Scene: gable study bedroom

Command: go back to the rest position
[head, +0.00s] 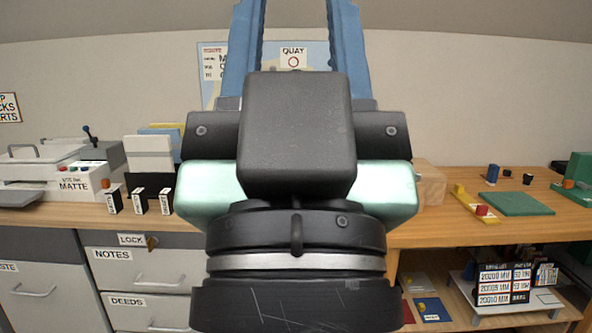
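My gripper (295,22) is in the middle of the head view, close to the camera and pointing up. Its two blue fingers stand well apart, and the wall and a sign reading QUAY (293,56) show between them. No object shows between the visible parts of the fingers. The fingertips run out of the top of the picture. The dark gripper body and wrist hide the middle of the desk behind.
A wooden desktop (420,232) runs across behind. At left are a white box marked MATTE (75,184), small labelled blocks and drawers (140,268). At right are a green mat (517,203), a yellow strip (470,201) and a low shelf of labelled boxes (505,285).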

